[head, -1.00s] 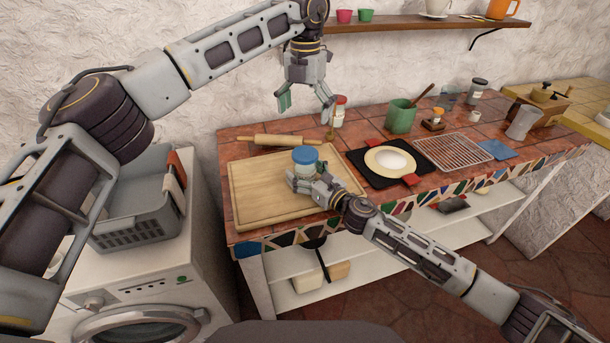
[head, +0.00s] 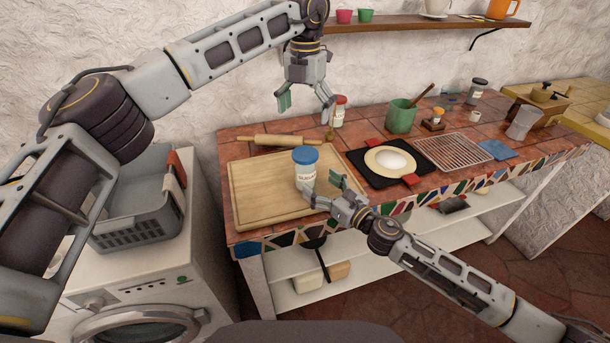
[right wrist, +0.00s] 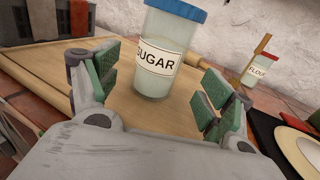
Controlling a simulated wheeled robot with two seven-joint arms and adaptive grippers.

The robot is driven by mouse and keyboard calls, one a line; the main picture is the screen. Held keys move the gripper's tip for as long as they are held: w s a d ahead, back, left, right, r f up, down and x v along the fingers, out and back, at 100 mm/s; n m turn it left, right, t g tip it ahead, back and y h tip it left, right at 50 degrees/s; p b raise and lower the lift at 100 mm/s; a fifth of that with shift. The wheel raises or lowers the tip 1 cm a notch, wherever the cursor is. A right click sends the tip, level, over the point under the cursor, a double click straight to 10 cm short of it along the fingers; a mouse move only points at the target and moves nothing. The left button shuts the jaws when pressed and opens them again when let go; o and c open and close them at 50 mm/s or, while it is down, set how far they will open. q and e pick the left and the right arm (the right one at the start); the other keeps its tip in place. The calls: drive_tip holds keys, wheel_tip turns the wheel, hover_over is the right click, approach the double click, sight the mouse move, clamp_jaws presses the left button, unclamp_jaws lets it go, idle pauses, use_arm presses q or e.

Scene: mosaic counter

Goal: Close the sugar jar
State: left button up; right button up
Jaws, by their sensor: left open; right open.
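The sugar jar (head: 305,173) stands upright on the wooden board, with its blue lid (head: 305,155) seated on top. In the right wrist view the jar (right wrist: 163,58) shows its SUGAR label, and the lid (right wrist: 178,9) is cut off by the top edge. My right gripper (head: 322,192) is open and empty, just in front and to the right of the jar. Its green pads also show in the right wrist view (right wrist: 157,90), with the jar beyond them. My left gripper (head: 305,101) is open and empty, raised above the back of the counter.
A red-lidded flour jar (head: 339,112) stands behind.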

drive_tip(key=shift+v, duration=2.05)
drive_tip(key=shift+s+d, duration=0.1)
